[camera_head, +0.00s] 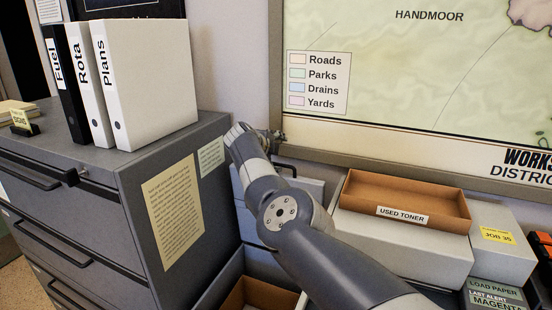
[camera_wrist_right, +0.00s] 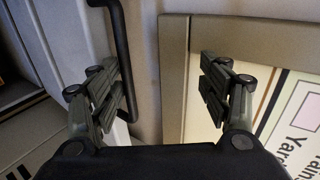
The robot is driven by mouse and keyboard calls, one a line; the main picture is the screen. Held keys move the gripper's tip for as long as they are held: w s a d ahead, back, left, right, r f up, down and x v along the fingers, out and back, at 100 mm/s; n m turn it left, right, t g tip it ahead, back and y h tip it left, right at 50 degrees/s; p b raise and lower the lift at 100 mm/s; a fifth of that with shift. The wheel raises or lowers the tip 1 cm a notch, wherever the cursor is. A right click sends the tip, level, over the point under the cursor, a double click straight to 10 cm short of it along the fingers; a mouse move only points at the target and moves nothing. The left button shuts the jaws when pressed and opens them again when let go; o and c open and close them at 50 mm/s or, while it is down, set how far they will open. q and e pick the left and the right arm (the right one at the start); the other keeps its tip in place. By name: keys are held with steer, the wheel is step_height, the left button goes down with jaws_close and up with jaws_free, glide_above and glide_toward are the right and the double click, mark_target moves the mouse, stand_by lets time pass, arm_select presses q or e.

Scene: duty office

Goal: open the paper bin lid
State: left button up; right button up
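The paper bin (camera_head: 219,285) stands beside the filing cabinet, low in the head view; its top is uncovered and a brown inside shows. Its pale grey lid (camera_head: 302,187) stands raised at the back, near the wall, partly hidden by my right arm. The lid's black bar handle (camera_head: 287,167) is at its upper edge. In the right wrist view the handle (camera_wrist_right: 125,65) and lid (camera_wrist_right: 72,50) are at the left. My right gripper (camera_wrist_right: 165,88) is open and empty, with the handle near its left finger; contact cannot be told. My left gripper is out of view.
The grey filing cabinet (camera_head: 95,205) with binders (camera_head: 150,80) on top stands close at the left. A brown used toner tray (camera_head: 400,194) sits on a pale box (camera_head: 395,245) at the right. The framed map (camera_head: 400,70) hangs on the wall behind my right gripper.

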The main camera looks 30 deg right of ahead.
steer(key=shift+r, duration=0.8)
steer(key=s+r, duration=0.1)
steer(key=s+a+r, duration=0.1)
steer(key=shift+s+a+r+p, duration=0.15)
steer(key=shift+a+r+p, duration=0.05)
steer(key=shift+r+p, duration=0.2)
steer(key=c, duration=0.5)
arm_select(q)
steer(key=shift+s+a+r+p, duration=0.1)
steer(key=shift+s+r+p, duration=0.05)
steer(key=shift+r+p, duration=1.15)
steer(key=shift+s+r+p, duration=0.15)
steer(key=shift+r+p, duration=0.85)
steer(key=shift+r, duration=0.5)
arm_select(e)
steer(key=shift+s+a+r, duration=0.25)
steer(key=shift+a+r, duration=0.1)
steer(key=shift+r, duration=1.15)
steer(key=shift+s+a+r, duration=0.25)
steer(key=shift+a+r, duration=0.1)
steer(key=shift+r, duration=1.2)
steer(key=shift+s+a+r, duration=0.25)
steer(key=shift+a+r, duration=0.1)
steer(key=shift+r, duration=1.15)
